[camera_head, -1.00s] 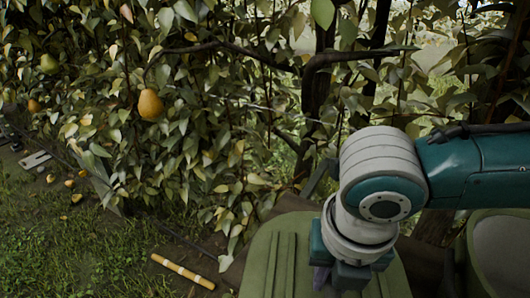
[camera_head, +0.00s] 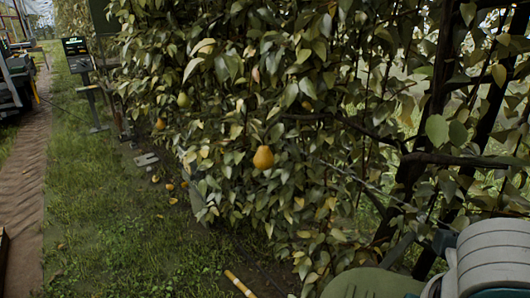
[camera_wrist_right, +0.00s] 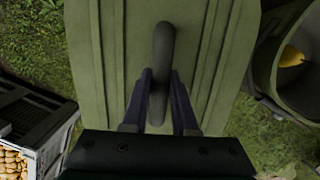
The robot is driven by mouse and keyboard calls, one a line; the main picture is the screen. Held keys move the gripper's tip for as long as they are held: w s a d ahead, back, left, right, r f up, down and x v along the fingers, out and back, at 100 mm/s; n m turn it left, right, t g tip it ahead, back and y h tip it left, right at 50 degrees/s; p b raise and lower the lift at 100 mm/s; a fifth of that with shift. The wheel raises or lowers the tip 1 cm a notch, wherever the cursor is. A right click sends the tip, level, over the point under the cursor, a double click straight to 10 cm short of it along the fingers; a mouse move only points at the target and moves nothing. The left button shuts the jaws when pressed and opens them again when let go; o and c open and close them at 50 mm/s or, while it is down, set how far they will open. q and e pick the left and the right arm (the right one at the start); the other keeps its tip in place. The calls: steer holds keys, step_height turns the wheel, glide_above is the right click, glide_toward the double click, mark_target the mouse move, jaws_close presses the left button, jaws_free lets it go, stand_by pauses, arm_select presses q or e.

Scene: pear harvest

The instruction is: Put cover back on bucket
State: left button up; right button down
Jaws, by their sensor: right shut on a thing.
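The cover (camera_wrist_right: 101,50) is olive green with raised ridges and a dark bar handle. In the right wrist view my right gripper (camera_wrist_right: 160,86) is shut on the handle, its fingers on both sides of it. Grass shows around the cover. A green bucket (camera_wrist_right: 300,88) stands to the right of the cover, open, with a yellow fruit inside. In the head view only part of the cover (camera_head: 368,284) shows at the bottom edge, beside my right arm. My left gripper is not in view.
A leafy hedge with a pear (camera_head: 263,157) fills the head view's middle. A yellow stick (camera_head: 240,284) lies on the ground.

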step_height(320, 180, up, 3)
steer(key=shift+r+p, duration=0.15)
steer(key=shift+p, duration=0.55)
steer(key=shift+w+a+m+b, duration=0.1)
steer(key=shift+w+m+b, duration=0.2)
steer(key=shift+m+b, duration=0.1)
steer(key=w+a+r+m+g+b, duration=0.1)
steer(key=w+r+m+g+b, duration=0.3)
steer(key=r+m, duration=1.45)
arm_select(q)
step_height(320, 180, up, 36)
steer(key=p, duration=3.7)
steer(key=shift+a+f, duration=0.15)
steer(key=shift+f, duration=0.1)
arm_select(e)
steer(key=s+r+m, duration=0.2)
steer(key=r+m, duration=0.1)
steer(key=r, duration=1)
steer(key=s+r+m, duration=0.2)
steer(key=r+m, duration=0.2)
steer(key=r, duration=1)
steer(key=s+r+m+y, duration=0.1)
steer(key=s+r+m, duration=0.1)
steer(key=r, duration=1.1)
steer(key=shift+s+a+r+m+t, duration=0.3)
steer(key=shift+r+m, duration=0.1)
steer(key=shift+m, duration=0.25)
